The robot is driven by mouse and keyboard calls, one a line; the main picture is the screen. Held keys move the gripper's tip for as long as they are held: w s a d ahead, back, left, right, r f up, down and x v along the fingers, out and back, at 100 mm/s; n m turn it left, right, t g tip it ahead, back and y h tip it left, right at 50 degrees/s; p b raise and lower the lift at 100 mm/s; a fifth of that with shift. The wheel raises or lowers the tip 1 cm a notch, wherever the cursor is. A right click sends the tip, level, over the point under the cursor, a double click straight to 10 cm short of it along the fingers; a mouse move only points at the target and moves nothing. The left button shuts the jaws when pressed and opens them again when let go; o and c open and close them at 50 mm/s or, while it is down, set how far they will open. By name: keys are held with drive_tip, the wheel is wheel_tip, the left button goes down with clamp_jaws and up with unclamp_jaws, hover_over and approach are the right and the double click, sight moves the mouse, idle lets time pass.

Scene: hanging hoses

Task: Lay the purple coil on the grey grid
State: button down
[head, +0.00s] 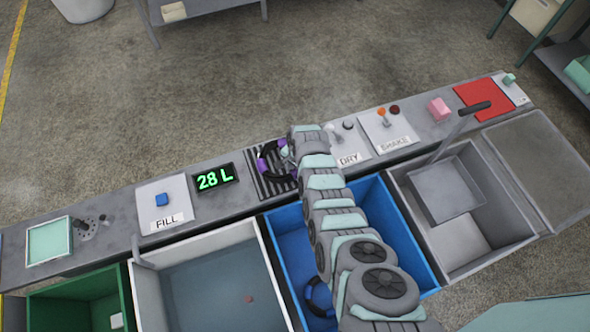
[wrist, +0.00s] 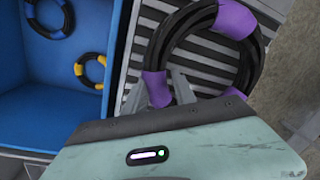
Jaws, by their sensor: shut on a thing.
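The purple coil (wrist: 246,60) is a black ring with purple bands. In the wrist view it lies across the grey grid (wrist: 203,62), with its right side reaching to the grid's edge. My gripper (wrist: 178,85) is shut on the coil near a purple band. In the head view the coil (head: 262,166) shows at the grid (head: 262,187), partly hidden by my arm, with my gripper (head: 287,154) at its right side. I cannot tell whether the coil touches the grid.
The blue bin (head: 369,196) beside the grid holds a black coil with blue bands (wrist: 50,18) and one with yellow bands (wrist: 90,70). A display reading 28 L (head: 215,179) stands left of the grid; the DRY panel (head: 350,150) is to the right. A water-filled basin (head: 215,280) is in front.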

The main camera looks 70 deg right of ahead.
drive_tip(key=shift+d+f, duration=0.1)
drive_tip(key=shift+f, duration=0.15)
drive_tip(key=c, duration=1)
unclamp_jaws()
drive_tip(key=r, duration=0.4)
drive_tip(key=s+r, duration=0.1)
drive_tip(key=r, duration=0.3)
drive_tip(key=r+b, duration=0.1)
drive_tip(key=r, duration=0.3)
drive_tip(key=shift+s+a+r, duration=0.1)
drive_tip(key=shift+s+a, duration=0.05)
drive_tip(key=shift+a, duration=0.15)
